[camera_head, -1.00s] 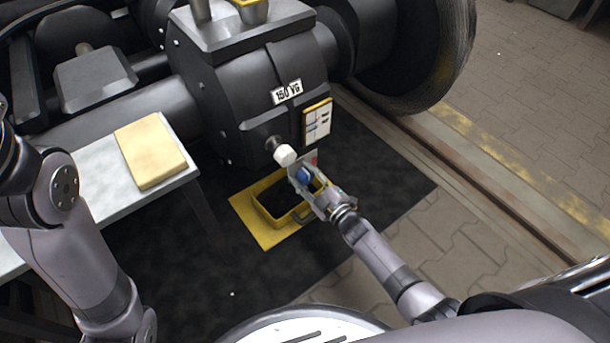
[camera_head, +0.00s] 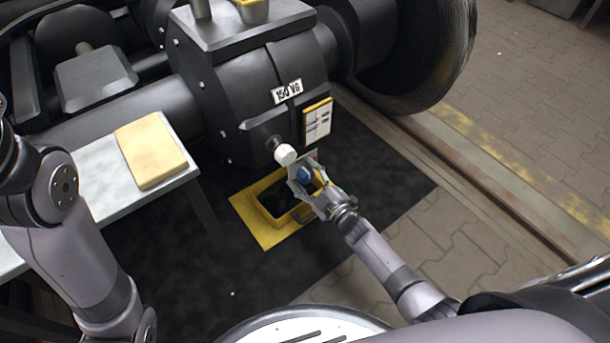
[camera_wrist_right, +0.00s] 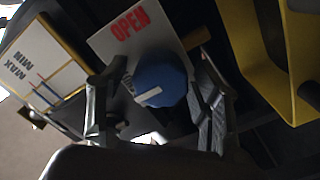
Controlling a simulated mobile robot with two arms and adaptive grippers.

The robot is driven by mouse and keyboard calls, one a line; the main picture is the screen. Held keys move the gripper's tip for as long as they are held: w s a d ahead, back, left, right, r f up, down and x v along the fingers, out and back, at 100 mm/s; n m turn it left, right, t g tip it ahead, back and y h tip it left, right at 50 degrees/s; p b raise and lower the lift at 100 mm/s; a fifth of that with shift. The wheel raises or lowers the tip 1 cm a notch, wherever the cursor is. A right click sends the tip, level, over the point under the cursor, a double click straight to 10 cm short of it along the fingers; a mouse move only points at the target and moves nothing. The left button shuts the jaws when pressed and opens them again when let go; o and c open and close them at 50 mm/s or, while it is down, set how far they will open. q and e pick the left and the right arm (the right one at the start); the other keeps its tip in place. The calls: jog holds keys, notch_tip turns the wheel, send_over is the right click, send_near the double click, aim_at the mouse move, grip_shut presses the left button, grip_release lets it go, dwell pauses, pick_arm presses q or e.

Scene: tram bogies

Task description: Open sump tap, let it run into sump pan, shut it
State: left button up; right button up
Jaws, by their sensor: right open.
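The sump tap is a blue round knob (camera_head: 305,174) low under the black gear case, in front of a pale plate. In the right wrist view the knob (camera_wrist_right: 158,82) has a white line on its lower left, away from the red word OPEN on the plate (camera_wrist_right: 112,42). My right gripper (camera_wrist_right: 155,95) is open, with one finger on each side of the knob; contact cannot be told. The yellow sump pan (camera_head: 258,212) sits on the floor below; its inside is dark. My left gripper is out of view.
A bench with a yellow cloth (camera_head: 151,151) stands left. Dark matting (camera_head: 390,185) lies around the pan.

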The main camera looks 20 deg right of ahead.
jog(key=v, duration=1.2)
dwell(0.4)
